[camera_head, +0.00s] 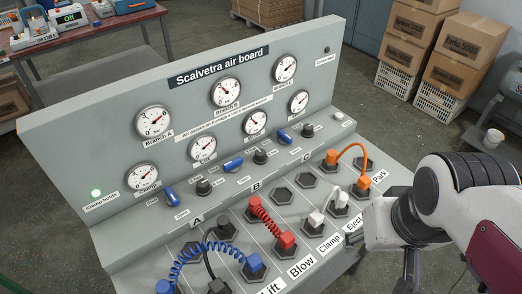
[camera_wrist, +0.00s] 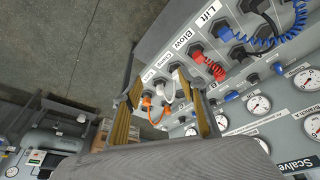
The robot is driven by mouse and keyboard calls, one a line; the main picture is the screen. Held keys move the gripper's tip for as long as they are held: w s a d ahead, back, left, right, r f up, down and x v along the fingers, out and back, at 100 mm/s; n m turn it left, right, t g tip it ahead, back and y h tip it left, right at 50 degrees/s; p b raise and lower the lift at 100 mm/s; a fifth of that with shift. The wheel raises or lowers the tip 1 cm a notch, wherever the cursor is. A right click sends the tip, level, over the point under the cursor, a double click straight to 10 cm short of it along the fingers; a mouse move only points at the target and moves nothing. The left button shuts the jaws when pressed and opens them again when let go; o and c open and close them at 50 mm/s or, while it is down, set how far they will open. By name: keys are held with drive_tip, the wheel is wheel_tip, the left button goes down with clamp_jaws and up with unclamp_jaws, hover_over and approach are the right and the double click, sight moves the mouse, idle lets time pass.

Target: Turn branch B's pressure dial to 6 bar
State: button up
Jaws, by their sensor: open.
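The grey air board "Scalvetra air board" (camera_head: 100,110) fills the middle of the head view. Branch B's gauge (camera_head: 226,92) is the middle one of the labelled upper dials. A small dark knob (camera_head: 260,157), which I take for branch B's pressure dial, stands on the ledge behind the letter B, beside a blue lever (camera_head: 233,165). Its setting is too small to read. My gripper (camera_wrist: 165,85) is open and empty in the wrist view, its two fingers apart. In the head view my arm is at the right, beyond the Park end of the board, away from the knob.
Other dark knobs stand at A (camera_head: 204,187) and C (camera_head: 308,130), with blue levers beside them. Orange (camera_head: 352,147), white, red (camera_head: 269,222) and blue (camera_head: 205,246) hoses rise from the front sockets. A green lamp (camera_head: 96,193) glows at left. Boxes (camera_head: 465,50) stand behind.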

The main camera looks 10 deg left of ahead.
drive_tip(key=w+a+f+n+g, duration=0.1)
drive_tip(key=w+a+f, duration=0.1)
drive_tip(key=w+a, duration=0.3)
drive_tip(key=w+a+f+n, duration=0.1)
drive_tip(key=w+a+f, duration=0.15)
drive_tip(key=w, duration=0.55)
drive_tip(key=n+t+y, duration=0.1)
drive_tip(key=t, duration=0.1)
approach(261, 152)
drive_tip(key=shift+w+f, duration=0.35)
drive_tip(key=shift+f, duration=0.05)
drive_tip(key=shift+f, duration=0.1)
drive_tip(key=shift+x, duration=3.8)
drive_tip(key=shift+a, duration=0.15)
drive_tip(key=c, duration=1.1)
